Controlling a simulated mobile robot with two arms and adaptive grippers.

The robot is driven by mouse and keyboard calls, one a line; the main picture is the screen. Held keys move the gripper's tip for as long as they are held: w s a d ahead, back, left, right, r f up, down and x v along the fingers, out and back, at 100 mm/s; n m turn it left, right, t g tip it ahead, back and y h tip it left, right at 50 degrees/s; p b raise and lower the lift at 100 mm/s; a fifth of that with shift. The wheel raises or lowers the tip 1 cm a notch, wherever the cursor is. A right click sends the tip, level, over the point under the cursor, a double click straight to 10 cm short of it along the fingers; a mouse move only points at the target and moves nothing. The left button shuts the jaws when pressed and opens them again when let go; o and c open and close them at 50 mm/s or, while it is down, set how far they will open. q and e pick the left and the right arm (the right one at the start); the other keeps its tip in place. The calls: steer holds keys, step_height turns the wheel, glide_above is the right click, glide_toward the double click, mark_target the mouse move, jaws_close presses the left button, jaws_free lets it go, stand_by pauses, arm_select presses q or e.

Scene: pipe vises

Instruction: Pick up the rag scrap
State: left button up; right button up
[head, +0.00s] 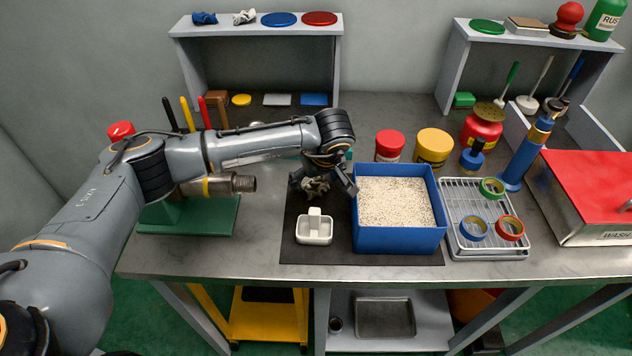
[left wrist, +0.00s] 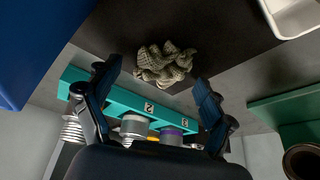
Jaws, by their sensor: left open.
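The rag scrap (left wrist: 163,62) is a crumpled grey-beige cloth on the dark mat. In the head view the rag scrap (head: 316,187) is partly hidden under my left gripper (head: 323,182). My left gripper is open and points down, with its fingers on either side of the rag. In the left wrist view the rag lies just beyond the tips of the open left gripper (left wrist: 156,76), roughly centred between them. I cannot tell whether the fingers touch it. My right gripper is in neither view.
A blue bin of pale granules (head: 398,240) stands close right of the left gripper. A green-based pipe vise (head: 190,218) is to the left. A teal numbered rack (left wrist: 150,108) stands behind the mat.

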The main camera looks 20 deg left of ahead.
arm_select(q)
steer(key=shift+w+f, duration=0.1)
steer(key=shift+f, duration=0.1)
steer(key=c, duration=0.8)
steer(key=shift+r, duration=0.15)
steer(key=shift+r, duration=0.65)
steer(key=b+v, duration=0.1)
steer(key=v, duration=0.2)
steer(key=s+b+v, duration=0.1)
steer(key=v, duration=0.3)
steer(key=shift+s, duration=0.35)
steer(key=shift+c, duration=0.2)
steer(key=s+d+r+b, duration=0.2)
steer(key=s+d+r, duration=0.2)
steer(key=s, duration=0.5)
steer(key=shift+r, duration=0.5)
